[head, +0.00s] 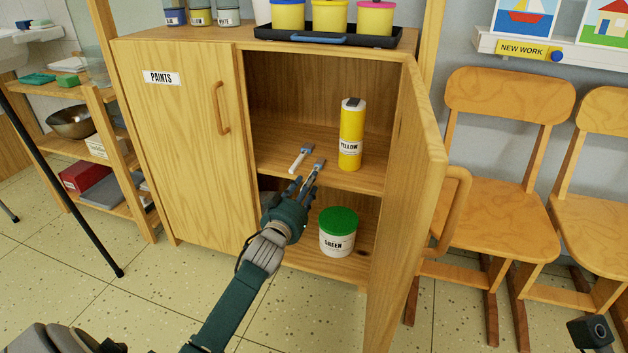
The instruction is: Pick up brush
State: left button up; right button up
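A small brush (301,158) with a pale handle and a blue-grey end lies on the middle shelf of the open cabinet. A second, similar pale piece with a blue-grey end (318,165) shows just right of it; I cannot tell whether it is another brush or part of my fingers. My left gripper (303,182) reaches in from below, in front of the shelf edge. Its fingers look apart, with their tips just short of the brush and nothing clearly held.
A yellow bottle (351,135) stands right of the brush. A green-lidded tub (338,232) sits on the lower shelf. The open cabinet door (408,200) bounds the right side, the shut door (190,140) the left. Chairs (500,170) stand at the right.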

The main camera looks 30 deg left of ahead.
pick_arm(q)
jog(key=shift+w+a, duration=0.15)
jog(key=shift+w, duration=0.35)
grip_shut()
jog(key=shift+r, duration=0.2)
